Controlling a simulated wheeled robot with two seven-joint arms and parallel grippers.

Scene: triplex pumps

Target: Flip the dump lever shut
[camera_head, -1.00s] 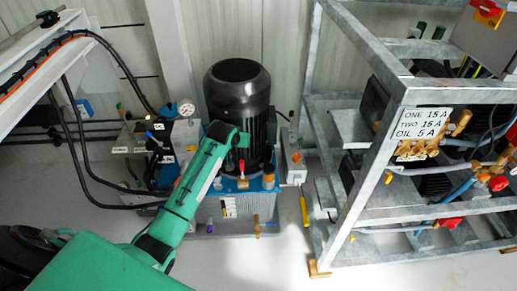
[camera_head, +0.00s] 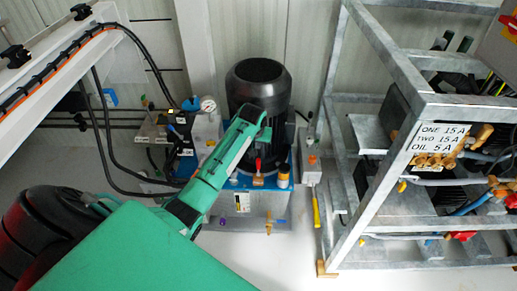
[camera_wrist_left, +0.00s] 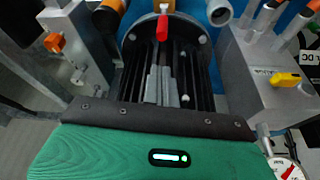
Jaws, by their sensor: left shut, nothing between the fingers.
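My left gripper (camera_head: 252,130) reaches from the left over the pump unit, in front of the black motor (camera_head: 258,84). In the left wrist view its grey fingers (camera_wrist_left: 165,85) are together and empty, against the dark ribbed motor. A yellow lever (camera_wrist_left: 285,79) with a small label sits on the grey block at right there, apart from the fingers; I cannot read the label for certain. A red lever (camera_wrist_left: 162,27) stands beyond the fingers; it also shows in the head view (camera_head: 258,165). I cannot tell for certain which lever is the dump lever. My right gripper is not in view.
A pressure gauge (camera_head: 208,104) stands left of the motor, with black hoses beside it. A galvanized frame (camera_head: 372,190) with a labelled sign (camera_head: 441,138) stands at right. A yellow-handled tool (camera_head: 316,207) is beside the pump unit. The front floor has free room.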

